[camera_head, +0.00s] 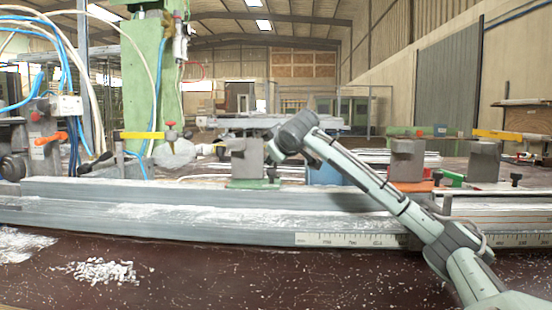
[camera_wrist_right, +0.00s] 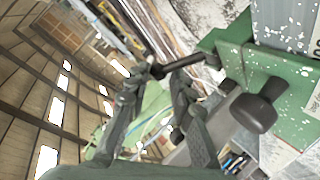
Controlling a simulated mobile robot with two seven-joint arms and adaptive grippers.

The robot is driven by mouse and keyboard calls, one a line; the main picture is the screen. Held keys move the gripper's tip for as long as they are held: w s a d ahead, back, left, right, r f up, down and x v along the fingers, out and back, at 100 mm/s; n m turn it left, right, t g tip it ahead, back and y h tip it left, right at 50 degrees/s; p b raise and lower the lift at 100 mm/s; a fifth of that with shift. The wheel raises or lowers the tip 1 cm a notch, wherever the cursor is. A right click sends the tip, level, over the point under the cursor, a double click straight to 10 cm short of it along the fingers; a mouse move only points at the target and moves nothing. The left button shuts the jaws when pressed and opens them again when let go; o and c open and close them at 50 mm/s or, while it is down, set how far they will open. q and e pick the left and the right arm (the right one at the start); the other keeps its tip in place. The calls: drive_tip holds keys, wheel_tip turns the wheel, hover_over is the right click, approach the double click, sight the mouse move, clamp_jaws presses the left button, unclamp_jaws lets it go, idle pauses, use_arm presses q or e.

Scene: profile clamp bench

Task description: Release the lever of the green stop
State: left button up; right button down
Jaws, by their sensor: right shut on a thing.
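The green stop (camera_head: 252,183), a grey block on a green base, stands on the profile rail in the middle of the head view. In the right wrist view its green body (camera_wrist_right: 282,92) is speckled with white and has a black knob (camera_wrist_right: 258,112) in front. A black lever handle (camera_wrist_right: 188,61) reaches from the green part toward the left. My right gripper (camera_wrist_right: 168,76) is shut on this lever near its free end. In the head view my right wrist covers the area just right of the stop, so fingers and lever are not clear there. My left gripper is out of view.
An orange-based stop (camera_head: 410,186) stands farther right on the rail, with another grey block (camera_head: 484,160) beside it. A scale strip (camera_head: 350,240) runs along the rail front. White chips (camera_head: 97,271) lie on the dark bench, whose front is otherwise largely clear.

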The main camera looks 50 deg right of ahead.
drive_tip(key=shift+a+f, duration=0.1)
drive_tip(key=shift+f, duration=0.1)
drive_tip(key=c, duration=1.3)
unclamp_jaws()
drive_tip(key=shift+r, duration=0.1)
drive_tip(key=v, duration=1.2)
